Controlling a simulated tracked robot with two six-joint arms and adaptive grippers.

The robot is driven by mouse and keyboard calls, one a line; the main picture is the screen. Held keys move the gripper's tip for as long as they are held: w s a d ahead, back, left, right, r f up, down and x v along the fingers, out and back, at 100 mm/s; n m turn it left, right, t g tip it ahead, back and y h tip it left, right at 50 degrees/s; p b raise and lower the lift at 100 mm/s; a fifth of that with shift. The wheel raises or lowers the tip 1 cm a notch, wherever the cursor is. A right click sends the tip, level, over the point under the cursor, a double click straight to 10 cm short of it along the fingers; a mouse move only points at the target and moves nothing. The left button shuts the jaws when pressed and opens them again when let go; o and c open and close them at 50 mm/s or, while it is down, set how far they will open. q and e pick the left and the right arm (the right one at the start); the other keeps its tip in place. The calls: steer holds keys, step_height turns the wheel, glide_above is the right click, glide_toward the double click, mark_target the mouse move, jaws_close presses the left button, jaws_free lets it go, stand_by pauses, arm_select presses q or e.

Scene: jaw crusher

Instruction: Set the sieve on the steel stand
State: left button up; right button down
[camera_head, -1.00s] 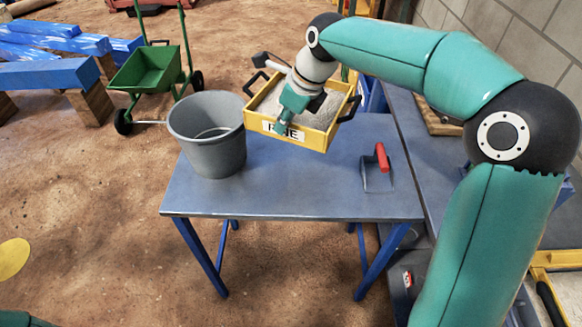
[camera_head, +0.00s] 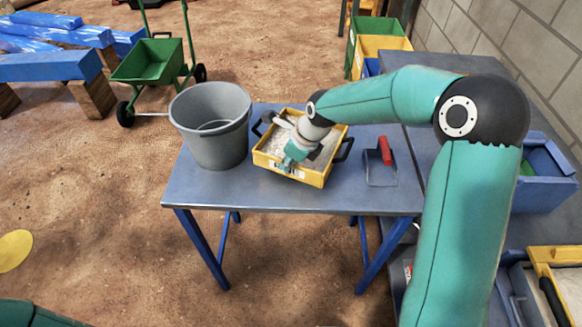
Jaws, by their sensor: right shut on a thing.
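The sieve (camera_head: 312,179) is a yellow rectangular frame with black handles, pale mesh or fill inside and a label on its front wall. My right gripper (camera_head: 297,153) is shut on it from above; the fingertips are partly hidden by the wrist. The sieve sits level at the top of the steel stand (camera_head: 240,192), a grey table with blue legs. I cannot tell whether it touches the top or is just above it. My left gripper is out of view.
A grey bucket (camera_head: 212,130) stands left of the sieve, close to it. A red-handled metal tool (camera_head: 381,165) lies to its right. The stand's front strip is bare. A side bench (camera_head: 425,133) with a blue bin (camera_head: 545,190) runs along the right.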

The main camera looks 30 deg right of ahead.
step_height(320, 180, down, 2)
steer(key=shift+w+d+f, duration=0.1)
steer(key=shift+f, duration=0.15)
steer(key=c, duration=1.7)
jaws_free()
steer(key=shift+f, duration=0.15)
steer(key=o, duration=0.4)
steer(key=v, duration=1.2)
